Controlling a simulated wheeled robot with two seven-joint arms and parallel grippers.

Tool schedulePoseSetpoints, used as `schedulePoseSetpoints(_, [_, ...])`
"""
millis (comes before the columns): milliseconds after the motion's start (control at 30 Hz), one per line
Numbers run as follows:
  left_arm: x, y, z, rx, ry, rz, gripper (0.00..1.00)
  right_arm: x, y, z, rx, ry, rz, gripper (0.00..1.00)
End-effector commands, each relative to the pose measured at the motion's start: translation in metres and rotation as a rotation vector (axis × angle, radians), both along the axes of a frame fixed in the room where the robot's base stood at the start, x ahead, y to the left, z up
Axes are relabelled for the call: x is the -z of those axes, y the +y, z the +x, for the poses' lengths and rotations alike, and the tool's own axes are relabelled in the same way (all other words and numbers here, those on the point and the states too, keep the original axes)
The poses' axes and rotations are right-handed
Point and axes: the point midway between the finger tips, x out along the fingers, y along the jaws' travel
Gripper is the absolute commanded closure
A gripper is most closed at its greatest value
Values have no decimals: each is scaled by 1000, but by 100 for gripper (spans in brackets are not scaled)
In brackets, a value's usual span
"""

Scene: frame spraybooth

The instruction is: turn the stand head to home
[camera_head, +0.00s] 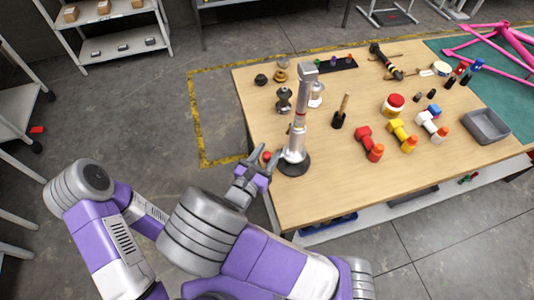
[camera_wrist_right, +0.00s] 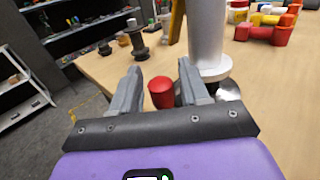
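The stand is a silver upright column (camera_head: 299,125) with a red band, on a dark round base (camera_head: 294,167) at the table's near left edge. A small grey block (camera_head: 308,67) tops the column. A red knob (camera_head: 267,156) sits beside the base, on its left. My right gripper (camera_head: 257,160) is at the table edge next to the stand. In the right wrist view its fingers (camera_wrist_right: 161,82) are apart, with the red knob (camera_wrist_right: 161,95) between or just beyond the tips. The silver column (camera_wrist_right: 206,35) rises just right of them. My left gripper is not in view.
The wooden table (camera_head: 330,185) holds dark fittings (camera_head: 284,100) behind the stand. A wooden-handled tool (camera_head: 339,112) stands to the right, then red and yellow parts (camera_head: 402,136) and a grey bin (camera_head: 486,126). The near table strip right of the stand is clear.

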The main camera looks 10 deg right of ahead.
Motion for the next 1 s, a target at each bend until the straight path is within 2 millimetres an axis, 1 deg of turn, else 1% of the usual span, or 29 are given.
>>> schedulePoseSetpoints(33, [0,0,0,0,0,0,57,0,0,0,0,0,0,63])
schedulePoseSetpoints(200, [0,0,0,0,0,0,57,0,0,0,0,0,0,89])
schedulePoseSetpoints(267, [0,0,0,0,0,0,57,0,0,0,0,0,0,98])
schedulePoseSetpoints(300, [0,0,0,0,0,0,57,0,0,0,0,0,0,100])
schedulePoseSetpoints(667, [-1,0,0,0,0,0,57,0,0,1,13,-1,1,100])
schedulePoseSetpoints(1000, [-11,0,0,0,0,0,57,-1,-4,9,122,-1,1,100])
